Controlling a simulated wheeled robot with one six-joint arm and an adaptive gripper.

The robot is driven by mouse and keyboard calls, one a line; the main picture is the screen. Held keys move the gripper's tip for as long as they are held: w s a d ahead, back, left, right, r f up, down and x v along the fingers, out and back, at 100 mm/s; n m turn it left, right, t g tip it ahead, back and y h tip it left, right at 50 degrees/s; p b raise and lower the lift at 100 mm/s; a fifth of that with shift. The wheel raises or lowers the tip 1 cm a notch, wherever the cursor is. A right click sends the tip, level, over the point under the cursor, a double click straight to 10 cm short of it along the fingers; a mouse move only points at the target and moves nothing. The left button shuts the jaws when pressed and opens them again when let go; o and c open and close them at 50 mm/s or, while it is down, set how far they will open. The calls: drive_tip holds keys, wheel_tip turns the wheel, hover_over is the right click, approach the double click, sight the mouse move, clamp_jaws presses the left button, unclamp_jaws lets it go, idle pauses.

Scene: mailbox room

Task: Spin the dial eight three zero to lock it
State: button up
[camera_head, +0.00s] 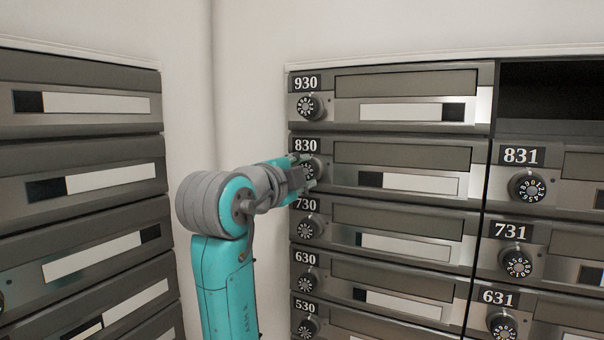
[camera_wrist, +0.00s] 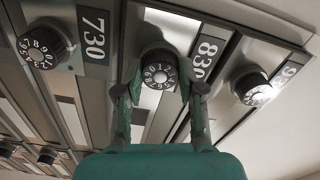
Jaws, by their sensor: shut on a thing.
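The dial of mailbox 830 is a round black knob with white numbers around its face. It shows in the wrist view (camera_wrist: 159,74) between my fingers, and partly in the head view (camera_head: 312,168) behind my gripper. The label 830 (camera_head: 306,146) sits just above the dial. My gripper (camera_head: 308,172) reaches in from the left, and its fingers are shut on the dial from two sides. It also shows in the wrist view (camera_wrist: 160,90). The door of mailbox 830 (camera_head: 400,155) is flush with its neighbours.
Dial 930 (camera_head: 308,106) is above and dial 730 (camera_head: 309,229) is below, both close to my gripper. Dial 831 (camera_head: 527,188) is in the right column, under an open dark compartment (camera_head: 550,95). Another mailbox bank (camera_head: 80,170) stands at the left, past a white wall corner.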

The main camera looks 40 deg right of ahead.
drive_tip(key=m, duration=1.2)
drive_tip(key=shift+m, duration=0.3)
idle(0.4)
drive_tip(key=o, duration=1.1)
drive_tip(key=shift+r, duration=0.1)
drive_tip(key=shift+o, duration=0.2)
drive_tip(key=v, duration=1.2)
